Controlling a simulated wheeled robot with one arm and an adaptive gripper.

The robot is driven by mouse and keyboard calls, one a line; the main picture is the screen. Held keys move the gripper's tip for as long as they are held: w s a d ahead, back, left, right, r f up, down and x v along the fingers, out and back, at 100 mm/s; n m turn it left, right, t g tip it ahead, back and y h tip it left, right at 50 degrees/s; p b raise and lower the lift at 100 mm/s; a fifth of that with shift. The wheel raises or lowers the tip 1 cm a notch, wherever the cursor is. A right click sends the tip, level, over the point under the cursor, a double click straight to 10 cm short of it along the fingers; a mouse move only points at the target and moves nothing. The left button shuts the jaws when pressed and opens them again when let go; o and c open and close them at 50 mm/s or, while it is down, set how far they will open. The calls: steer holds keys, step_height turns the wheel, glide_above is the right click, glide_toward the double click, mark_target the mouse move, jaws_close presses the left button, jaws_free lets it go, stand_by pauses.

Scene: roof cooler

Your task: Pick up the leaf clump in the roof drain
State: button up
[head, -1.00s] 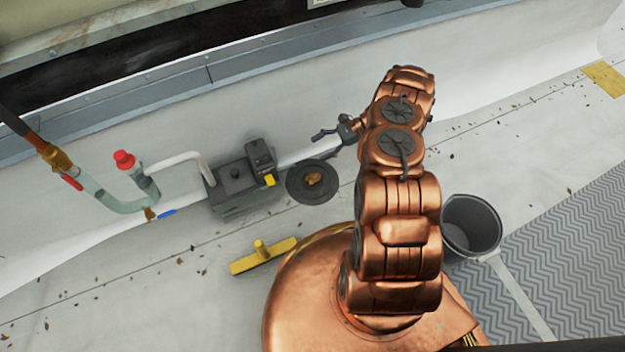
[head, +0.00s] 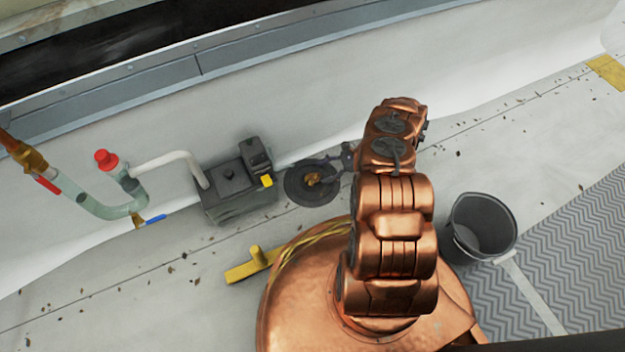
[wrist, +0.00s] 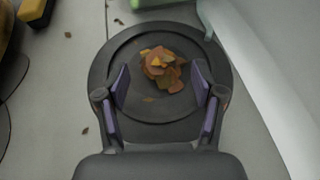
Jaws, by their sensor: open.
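The leaf clump (head: 313,179) is a small orange-brown heap in the round dark roof drain (head: 296,192). In the wrist view the clump (wrist: 162,70) sits near the middle of the drain dish (wrist: 107,62). My gripper (wrist: 160,88) is open, with one purple-padded finger on each side of the clump's near part. The fingers appear apart from the leaves. How high the fingertips are above the drain I cannot tell. In the head view my gripper (head: 335,172) shows small and dark at the drain's right side, partly hidden by my arm.
A dark pump box (head: 232,185) with a yellow part stands just left of the drain. A yellow tool (head: 252,266) lies near my base. A dark bucket (head: 482,228) stands to the right. A pale pipe (head: 165,160) and a white wall edge run close behind.

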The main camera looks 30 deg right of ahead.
mark_target(311, 177)
steer(key=b+x, duration=0.2)
steer(key=x, duration=0.2)
steer(key=shift+a+f+b, duration=0.2)
steer(key=shift+f+b, duration=0.05)
steer(key=shift+b, duration=0.05)
steer(key=shift+a, duration=0.25)
steer(key=shift+c, duration=0.5)
steer(key=c, duration=0.9)
steer(key=shift+o, duration=0.2)
steer(key=shift+r, duration=0.2)
